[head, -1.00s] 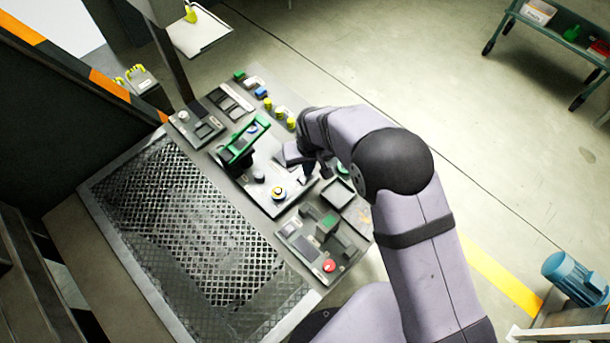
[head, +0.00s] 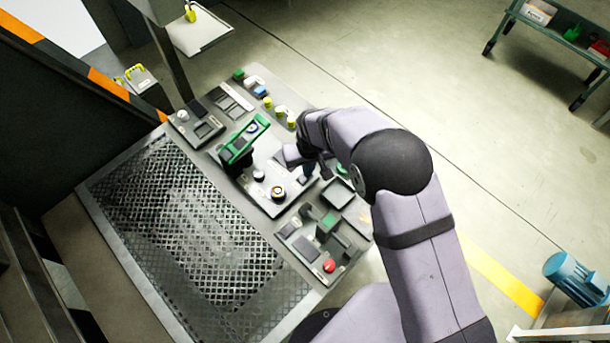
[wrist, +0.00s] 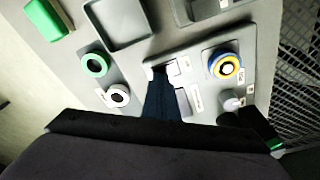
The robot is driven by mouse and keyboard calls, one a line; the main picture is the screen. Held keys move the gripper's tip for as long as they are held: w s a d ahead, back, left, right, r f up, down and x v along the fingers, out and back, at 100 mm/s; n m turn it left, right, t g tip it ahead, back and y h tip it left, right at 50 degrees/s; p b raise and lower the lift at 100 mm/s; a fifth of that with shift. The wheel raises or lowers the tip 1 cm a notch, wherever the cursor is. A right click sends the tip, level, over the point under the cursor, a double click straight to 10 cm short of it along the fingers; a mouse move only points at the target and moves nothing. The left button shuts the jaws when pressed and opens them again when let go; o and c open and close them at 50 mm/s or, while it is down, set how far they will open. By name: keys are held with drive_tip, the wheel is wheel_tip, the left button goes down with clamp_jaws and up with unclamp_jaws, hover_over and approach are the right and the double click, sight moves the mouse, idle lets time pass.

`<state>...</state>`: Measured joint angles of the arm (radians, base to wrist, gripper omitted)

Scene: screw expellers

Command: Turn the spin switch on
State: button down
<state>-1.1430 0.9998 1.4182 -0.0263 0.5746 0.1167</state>
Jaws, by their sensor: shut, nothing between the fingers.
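The control panel (head: 262,205) has several switches, and their labels are too small to read, so I cannot tell for sure which is the spin switch. In the wrist view, my gripper (wrist: 160,80) is shut and empty, its dark blue fingertips at a white rocker-like switch (wrist: 178,70). I cannot tell whether they touch. A yellow-and-blue ringed button (wrist: 226,65) and a grey knob (wrist: 232,103) are to the right of the fingers. In the head view, my gripper (head: 308,174) is low over the panel, right of the ringed button (head: 278,192) and a pale knob (head: 258,175).
A red button (head: 329,266) is at the panel's near end. A green ring (wrist: 95,64) and a white ring (wrist: 118,96) are left of the fingers. A textured metal plate (head: 180,220) lies beside the panel.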

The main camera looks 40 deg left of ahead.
drive_tip(key=shift+f, duration=0.3)
drive_tip(key=shift+r, duration=0.15)
wheel_tip(320, 180, up, 7)
drive_tip(key=p, duration=0.4)
idle(0.6)
idle(0.3)
drive_tip(key=shift+w, duration=0.1)
drive_tip(key=w+d+r+m+h, duration=0.1)
drive_tip(key=w+d+r+m, duration=0.35)
drive_tip(key=d, duration=0.75)
drive_tip(key=w+d+r+m, duration=0.1)
drive_tip(key=w+d+r, duration=0.5)
drive_tip(key=d, duration=0.6)
drive_tip(key=s+d+r+m, duration=0.1)
drive_tip(key=s+d+m, duration=0.1)
drive_tip(key=d, duration=0.6)
drive_tip(key=s+d+r+m, duration=0.1)
drive_tip(key=s+d+m, duration=0.1)
drive_tip(key=s+d, duration=0.3)
drive_tip(key=s+d+r+m+g, duration=0.1)
drive_tip(key=s+d, duration=0.3)
drive_tip(key=d, duration=0.7)
drive_tip(key=shift+d+m+h, duration=0.2)
drive_tip(key=shift+m+h, duration=0.1)
drive_tip(key=shift+m, duration=0.45)
